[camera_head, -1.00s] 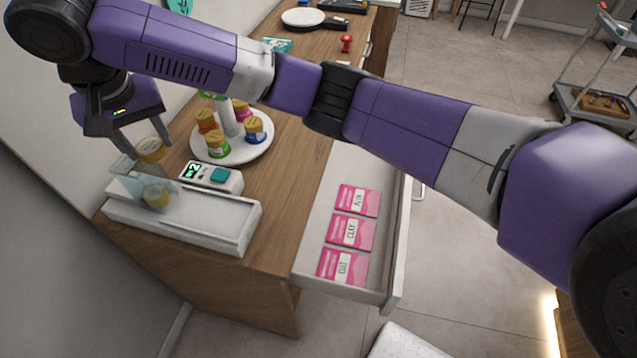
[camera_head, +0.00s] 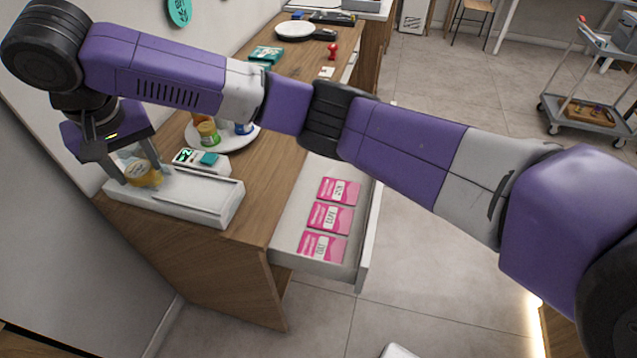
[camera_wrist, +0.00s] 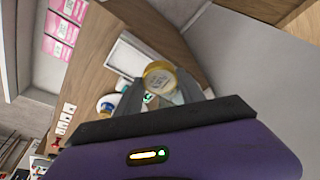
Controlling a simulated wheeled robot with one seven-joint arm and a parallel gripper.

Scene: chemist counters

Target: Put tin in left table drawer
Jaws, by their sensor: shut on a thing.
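The tin (camera_head: 144,174) is a small round jar with a yellow-gold lid. It also shows in the wrist view (camera_wrist: 160,76) between the two fingers. My gripper (camera_head: 140,176) is shut on the tin, at the left end of the white tray-like device on the counter. I cannot tell whether the tin touches the device. The drawer (camera_head: 358,268) is pulled open on the right side of the counter and holds several pink and white packets (camera_head: 330,217) in a row. My arm covers the drawer's far end.
Bare wood (camera_head: 262,187) lies between device and drawer.

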